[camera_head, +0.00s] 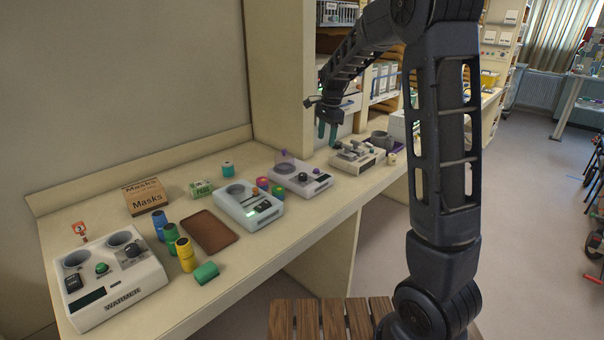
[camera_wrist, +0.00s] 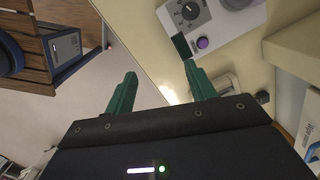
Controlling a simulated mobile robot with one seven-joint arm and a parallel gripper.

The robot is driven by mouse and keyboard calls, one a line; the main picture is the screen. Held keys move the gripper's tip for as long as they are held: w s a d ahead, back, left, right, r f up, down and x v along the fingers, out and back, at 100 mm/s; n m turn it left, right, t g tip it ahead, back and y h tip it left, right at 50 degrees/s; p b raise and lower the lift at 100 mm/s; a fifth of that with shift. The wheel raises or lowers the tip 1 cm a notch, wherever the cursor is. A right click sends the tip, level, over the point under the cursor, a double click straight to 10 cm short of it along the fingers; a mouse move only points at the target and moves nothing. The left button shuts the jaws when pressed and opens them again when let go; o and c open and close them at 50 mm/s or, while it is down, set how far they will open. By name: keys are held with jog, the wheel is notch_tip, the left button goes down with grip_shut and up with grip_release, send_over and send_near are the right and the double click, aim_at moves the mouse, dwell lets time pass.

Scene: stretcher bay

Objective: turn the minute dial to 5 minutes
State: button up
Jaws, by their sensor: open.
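My gripper (camera_head: 327,138) is open and empty, its green fingers pointing down over the counter near the shelf post. In the wrist view, the fingers (camera_wrist: 160,72) are spread, with the counter edge behind them. A black dial (camera_wrist: 187,12) on a pale device lies beyond the right fingertip, apart from it. In the head view, a dark dial (camera_head: 302,177) sits on the middle-right device (camera_head: 322,184), left of and below the gripper. The warmer (camera_head: 118,298) at the left also has a black dial (camera_head: 132,250). I cannot read the dial markings or settings.
A purple button (camera_wrist: 203,43) and dark panel (camera_wrist: 181,46) are on the device near the fingers. A grey device with levers (camera_head: 357,155) stands right of it. Coloured cylinders, a brown tray (camera_head: 210,231) and a Masks box (camera_head: 146,197) crowd the counter's left part.

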aim_at(302, 174)
jog(key=w+a+f+m+h, duration=0.1)
jog(key=w+a+f+m, duration=0.2)
jog(key=w+a+f, duration=0.45)
jog(key=shift+g, duration=0.4)
jog(key=f, duration=0.3)
jog(key=s+a+f, duration=0.1)
jog(key=f, duration=0.7)
jog(key=shift+s+a, duration=0.15)
jog(key=shift+s, duration=0.1)
jog(key=c, duration=1)
